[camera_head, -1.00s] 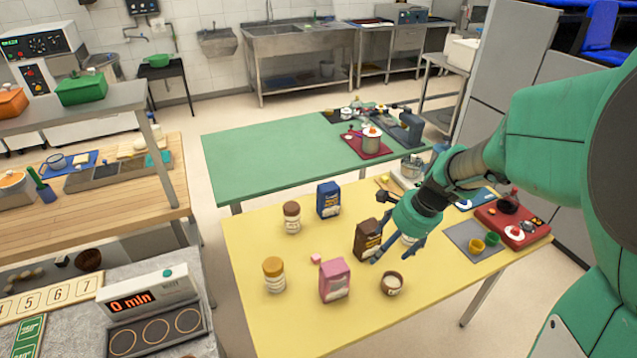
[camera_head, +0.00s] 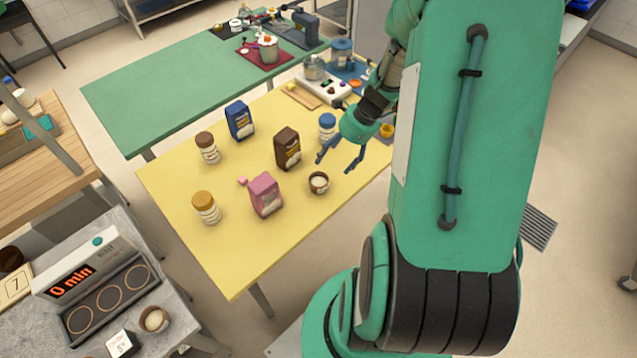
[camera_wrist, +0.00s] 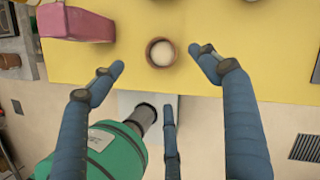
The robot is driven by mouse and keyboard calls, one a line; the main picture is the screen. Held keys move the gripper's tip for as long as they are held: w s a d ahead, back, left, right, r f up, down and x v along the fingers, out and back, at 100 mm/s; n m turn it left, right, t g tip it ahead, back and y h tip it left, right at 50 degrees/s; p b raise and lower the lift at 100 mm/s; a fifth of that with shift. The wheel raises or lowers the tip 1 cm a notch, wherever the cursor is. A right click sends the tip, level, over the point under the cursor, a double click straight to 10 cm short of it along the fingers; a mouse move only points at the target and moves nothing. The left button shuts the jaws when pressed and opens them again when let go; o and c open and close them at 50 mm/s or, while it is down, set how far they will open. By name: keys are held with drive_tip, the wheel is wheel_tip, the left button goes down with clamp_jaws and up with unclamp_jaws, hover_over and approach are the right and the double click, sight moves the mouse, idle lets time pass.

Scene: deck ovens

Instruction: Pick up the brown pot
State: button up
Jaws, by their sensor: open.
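A small round brown pot (camera_head: 319,183) with pale contents stands upright on the yellow table (camera_head: 225,255), near its front right edge. In the wrist view the brown pot (camera_wrist: 161,52) shows at the upper middle, between and slightly beyond my fingertips. My gripper (camera_head: 337,163) has blue fingers spread open and empty, above the table and close to the pot. I see no finger touching it.
A pink bag (camera_head: 264,194) stands left of the pot and a dark brown bag (camera_head: 287,148) behind it. A blue-lidded jar (camera_head: 327,127) is behind my gripper. Another brown pot (camera_head: 154,320) sits on the grey counter. The table's front left is clear.

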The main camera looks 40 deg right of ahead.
sight(319, 179)
drive_tip(key=shift+b+x, duration=1.05)
drive_tip(key=shift+x, duration=3.2)
drive_tip(key=shift+a, duration=0.1)
drive_tip(key=shift+b+x, duration=1.05)
drive_tip(key=shift+x, duration=1.55)
drive_tip(key=shift+s, duration=0.15)
drive_tip(key=shift+c, duration=0.2)
drive_tip(key=c, duration=1.3)
